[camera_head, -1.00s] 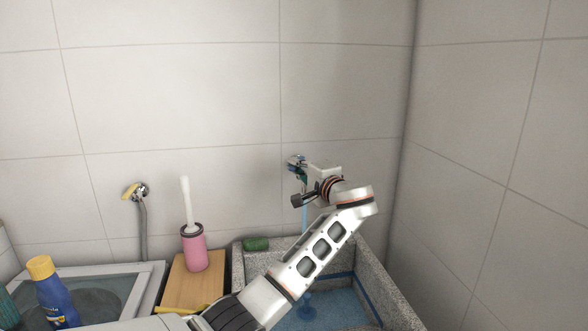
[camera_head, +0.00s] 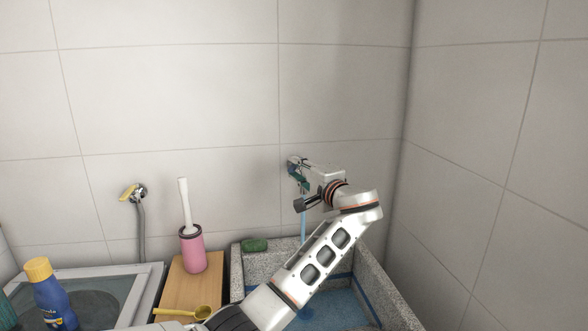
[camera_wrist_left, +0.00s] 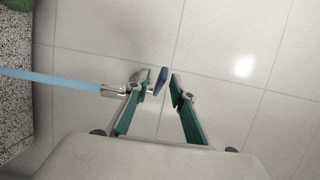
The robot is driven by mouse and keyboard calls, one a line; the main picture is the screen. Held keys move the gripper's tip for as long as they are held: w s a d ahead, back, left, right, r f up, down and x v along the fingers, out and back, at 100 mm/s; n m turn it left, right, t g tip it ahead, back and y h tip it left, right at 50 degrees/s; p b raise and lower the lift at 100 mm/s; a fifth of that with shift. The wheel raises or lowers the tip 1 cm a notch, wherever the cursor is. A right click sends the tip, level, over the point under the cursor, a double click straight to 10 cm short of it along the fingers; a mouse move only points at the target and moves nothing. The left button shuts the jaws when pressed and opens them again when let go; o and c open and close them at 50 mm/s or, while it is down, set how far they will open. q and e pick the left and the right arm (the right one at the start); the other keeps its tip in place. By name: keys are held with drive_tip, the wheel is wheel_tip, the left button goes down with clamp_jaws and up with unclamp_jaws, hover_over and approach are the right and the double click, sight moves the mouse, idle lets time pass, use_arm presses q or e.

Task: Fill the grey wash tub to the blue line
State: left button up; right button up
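The grey speckled wash tub (camera_head: 397,303) stands at the lower right, with a blue line (camera_head: 341,275) along its inner walls. Blue water (camera_head: 332,304) lies in it; my arm hides part of the tub, so I cannot tell the level exactly. The tap (camera_head: 294,163) is on the back wall, and a blue stream (camera_head: 303,226) falls from it. My left gripper (camera_head: 302,180) is at the tap. In the left wrist view, its green fingers (camera_wrist_left: 160,82) are apart, with the tap's blue handle (camera_wrist_left: 162,80) between the tips. The stream (camera_wrist_left: 50,79) shows there too. My right gripper is out of view.
A green sponge (camera_head: 255,245) lies on the tub's back rim. Left of the tub, a wooden board (camera_head: 180,290) bears a pink brush holder (camera_head: 194,255) and a yellow scoop (camera_head: 202,312). A blue bottle (camera_head: 52,300) stands farther left. A wall closes the right side.

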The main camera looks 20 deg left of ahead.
use_arm(q)
drive_tip(key=v, duration=1)
drive_tip(key=shift+d, duration=0.15)
